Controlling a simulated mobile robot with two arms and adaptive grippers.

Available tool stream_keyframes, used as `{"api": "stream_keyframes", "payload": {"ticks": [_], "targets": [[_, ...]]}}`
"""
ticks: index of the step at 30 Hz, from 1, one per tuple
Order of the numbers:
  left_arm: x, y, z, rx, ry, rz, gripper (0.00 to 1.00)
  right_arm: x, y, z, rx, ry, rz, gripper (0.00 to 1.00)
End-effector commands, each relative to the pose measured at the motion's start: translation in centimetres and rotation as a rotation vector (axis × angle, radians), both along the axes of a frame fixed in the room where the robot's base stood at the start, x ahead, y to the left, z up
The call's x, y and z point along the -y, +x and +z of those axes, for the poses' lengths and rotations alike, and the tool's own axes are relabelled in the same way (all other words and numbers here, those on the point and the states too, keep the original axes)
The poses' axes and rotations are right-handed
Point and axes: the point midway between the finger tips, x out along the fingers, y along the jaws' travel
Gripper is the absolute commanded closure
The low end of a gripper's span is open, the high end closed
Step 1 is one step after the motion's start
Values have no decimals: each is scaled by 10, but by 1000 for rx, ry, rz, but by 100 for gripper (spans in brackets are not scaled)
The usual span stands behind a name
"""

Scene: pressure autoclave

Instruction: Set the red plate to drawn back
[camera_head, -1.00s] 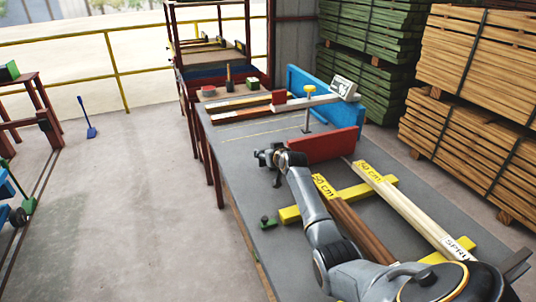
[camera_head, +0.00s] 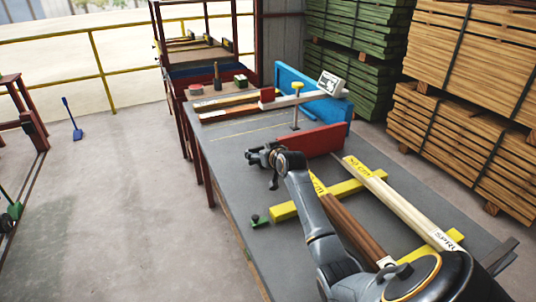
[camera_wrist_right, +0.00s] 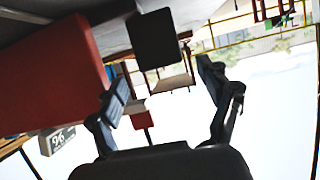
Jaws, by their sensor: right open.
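The red plate (camera_head: 312,142) stands upright on the grey bench, in front of a blue upright panel (camera_head: 335,112). It also fills the left of the right wrist view (camera_wrist_right: 55,80). My right gripper (camera_head: 262,158) is just left of the plate's left end in the head view, low over the bench. Its two fingers are spread with nothing between them in the wrist view (camera_wrist_right: 165,78). A dark block (camera_wrist_right: 155,38) shows ahead of the fingers there; I cannot tell what it belongs to. The plate lies outside the fingers. My left gripper is not in view.
A yellow-capped post (camera_head: 296,105) and a beam with a display box (camera_head: 332,84) stand behind the plate. Yellow bars (camera_head: 345,192) and timber pieces (camera_head: 405,210) lie on the bench near my right arm. The bench left of the gripper is narrow.

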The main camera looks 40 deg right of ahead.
Motion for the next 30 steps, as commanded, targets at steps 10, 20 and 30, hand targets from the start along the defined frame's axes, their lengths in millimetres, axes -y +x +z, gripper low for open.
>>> {"api": "stream_keyframes", "payload": {"ticks": [10, 20, 30], "targets": [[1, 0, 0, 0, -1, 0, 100, -15, -46, 20, 1, -1, 0, 21], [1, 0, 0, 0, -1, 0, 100, -19, -57, 25, 0, 0, 0, 21], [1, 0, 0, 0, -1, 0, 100, -19, -57, 25, 0, 0, 0, 21]]}}
